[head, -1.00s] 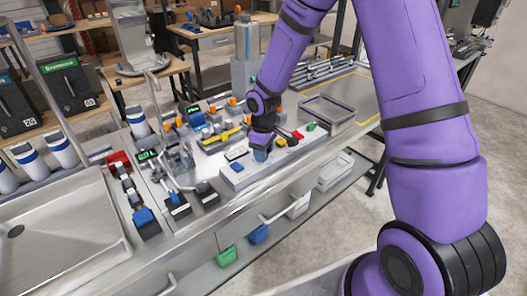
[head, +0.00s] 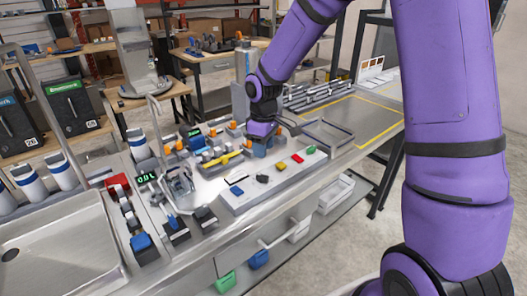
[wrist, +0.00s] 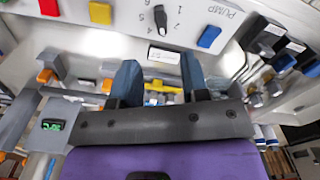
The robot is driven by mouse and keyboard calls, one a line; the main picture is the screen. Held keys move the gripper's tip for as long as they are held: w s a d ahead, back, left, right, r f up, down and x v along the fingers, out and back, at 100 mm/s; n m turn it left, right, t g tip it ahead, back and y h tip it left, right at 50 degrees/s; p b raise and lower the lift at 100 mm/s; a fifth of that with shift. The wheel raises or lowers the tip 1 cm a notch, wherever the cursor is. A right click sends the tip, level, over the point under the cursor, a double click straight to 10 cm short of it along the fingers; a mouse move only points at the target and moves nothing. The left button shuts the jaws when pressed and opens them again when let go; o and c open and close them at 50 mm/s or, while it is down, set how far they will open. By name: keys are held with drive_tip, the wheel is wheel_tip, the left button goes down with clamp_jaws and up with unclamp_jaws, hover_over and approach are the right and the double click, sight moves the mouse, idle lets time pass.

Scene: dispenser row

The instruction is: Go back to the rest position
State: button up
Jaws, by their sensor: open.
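My gripper (wrist: 161,78) is open, with two blue-grey fingers and nothing between them in the wrist view. In the head view my gripper (head: 262,138) is above the bench, just behind the pale control panel (head: 262,196). The panel carries a blue button (head: 237,190), a black knob (head: 262,178), a yellow button (head: 281,168), a red button (head: 297,158) and a green button (head: 311,149). In the wrist view the knob (wrist: 160,18) sits on a numbered dial beside the word PUMP, beyond the fingertips.
A sink (head: 60,250) is at the left. Orange-capped fittings and a yellow-handled part (head: 222,158) crowd the bench near my gripper. A metal tray frame (head: 328,134) and a yellow-outlined area (head: 362,118) lie to the right. A green display (head: 146,178) stands left of the panel.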

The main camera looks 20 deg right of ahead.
idle(0.3)
drive_tip(key=s+d+r+m+t, duration=0.15)
drive_tip(key=s+r, duration=0.35)
drive_tip(key=r, duration=0.5)
drive_tip(key=s+d+r+m+t, duration=0.2)
drive_tip(key=s+r, duration=0.4)
drive_tip(key=s, duration=0.6)
drive_tip(key=s+d+r+m+t, duration=0.2)
drive_tip(key=s+r+m, duration=0.3)
drive_tip(key=s, duration=0.7)
wheel_tip(320, 180, up, 2)
drive_tip(key=shift+d, duration=0.6)
drive_tip(key=shift+w, duration=0.1)
idle(1.0)
